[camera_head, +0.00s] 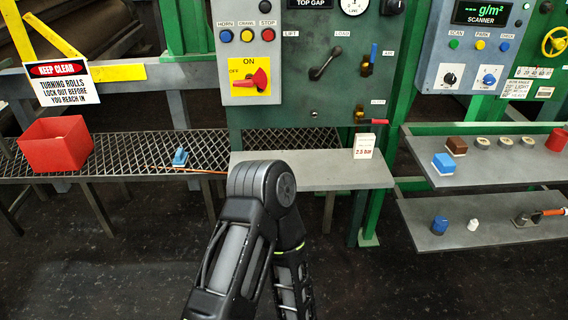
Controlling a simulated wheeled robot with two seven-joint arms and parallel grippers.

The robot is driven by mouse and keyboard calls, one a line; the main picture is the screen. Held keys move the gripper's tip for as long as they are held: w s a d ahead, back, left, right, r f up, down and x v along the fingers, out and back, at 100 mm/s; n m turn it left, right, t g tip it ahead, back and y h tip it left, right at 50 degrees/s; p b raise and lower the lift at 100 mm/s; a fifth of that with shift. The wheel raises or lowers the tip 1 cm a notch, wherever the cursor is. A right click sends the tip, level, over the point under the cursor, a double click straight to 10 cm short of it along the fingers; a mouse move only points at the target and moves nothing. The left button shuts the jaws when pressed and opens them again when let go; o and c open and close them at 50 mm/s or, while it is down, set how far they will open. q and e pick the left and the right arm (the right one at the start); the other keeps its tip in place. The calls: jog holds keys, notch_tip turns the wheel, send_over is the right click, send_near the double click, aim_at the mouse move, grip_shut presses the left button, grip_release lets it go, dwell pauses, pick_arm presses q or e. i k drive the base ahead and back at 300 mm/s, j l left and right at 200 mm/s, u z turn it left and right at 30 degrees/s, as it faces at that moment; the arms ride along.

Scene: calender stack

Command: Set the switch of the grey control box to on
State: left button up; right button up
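The grey control box (248,55) hangs at the top centre-left, on the left edge of the green machine panel. It carries blue, yellow and red buttons marked HORN, CRAWL and STOP. Below them is a red rotary switch (258,79) on a yellow plate (239,90). ON is printed above the switch and OFF to its left. The red handle lies roughly sideways, tilted; its exact setting is hard to tell. One black arm of mine rises from the bottom centre, its joint below the box and apart from it. Neither gripper shows.
A grey shelf (308,168) juts out below the green panel (330,100), with a white block (363,146) on it. A red bin (55,145) and a blue-handled tool (180,157) rest on the mesh walkway at left. Shelves with small items stand at right.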

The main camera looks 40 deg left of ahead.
aim_at(260, 78)
jog(key=u, duration=1.35)
